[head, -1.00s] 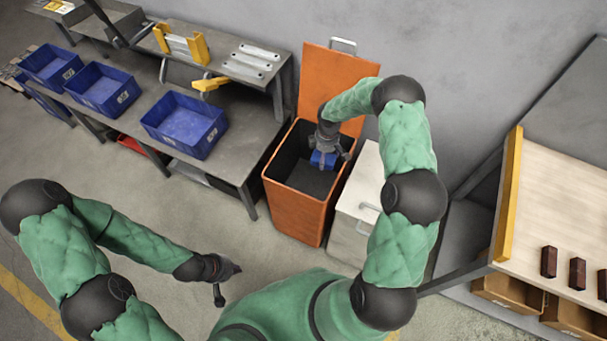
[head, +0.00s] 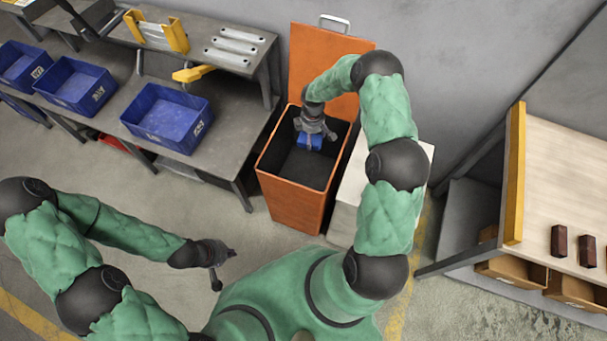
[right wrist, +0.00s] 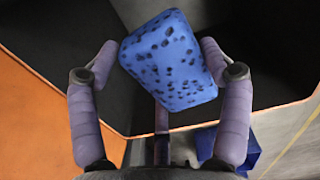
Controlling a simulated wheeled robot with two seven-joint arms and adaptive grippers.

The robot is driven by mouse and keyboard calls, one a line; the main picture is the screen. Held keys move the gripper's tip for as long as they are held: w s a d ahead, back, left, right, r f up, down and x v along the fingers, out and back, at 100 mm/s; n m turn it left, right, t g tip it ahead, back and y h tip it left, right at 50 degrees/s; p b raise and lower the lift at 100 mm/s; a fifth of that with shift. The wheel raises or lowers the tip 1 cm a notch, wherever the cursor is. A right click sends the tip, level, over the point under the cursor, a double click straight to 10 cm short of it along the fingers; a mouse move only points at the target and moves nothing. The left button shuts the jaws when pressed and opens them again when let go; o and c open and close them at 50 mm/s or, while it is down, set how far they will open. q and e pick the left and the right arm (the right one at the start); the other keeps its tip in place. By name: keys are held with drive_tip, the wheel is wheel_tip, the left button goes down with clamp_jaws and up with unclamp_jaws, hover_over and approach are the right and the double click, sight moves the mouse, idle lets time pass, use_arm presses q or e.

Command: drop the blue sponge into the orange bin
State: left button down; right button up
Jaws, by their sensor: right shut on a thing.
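The blue sponge (head: 309,142) is held by my right gripper (head: 314,136) within the outline of the open mouth of the orange bin (head: 291,203). In the right wrist view the pitted sponge (right wrist: 172,62) sits tilted between the two fingers of my right gripper (right wrist: 160,66). The bin's dark inside and an orange wall (right wrist: 45,105) show behind it. I cannot tell exactly how high the sponge is against the rim. The bin's orange lid (head: 322,62) stands raised at the back. My left gripper (head: 226,268) is empty over the floor, its fingers apart.
A grey bench (head: 222,150) with blue crates (head: 168,118) stands left of the bin. A pale cabinet (head: 346,205) is close at the bin's right. A wooden-topped table (head: 565,175) with dark brown blocks (head: 559,241) stands at the right.

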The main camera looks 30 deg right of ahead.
drive_tip(key=shift+f, duration=0.4)
drive_tip(key=o, duration=1.1)
drive_tip(key=shift+c, duration=0.2)
drive_tip(key=shift+r, duration=0.1)
wheel_tip(320, 180, up, 12)
drive_tip(key=shift+s, duration=0.1)
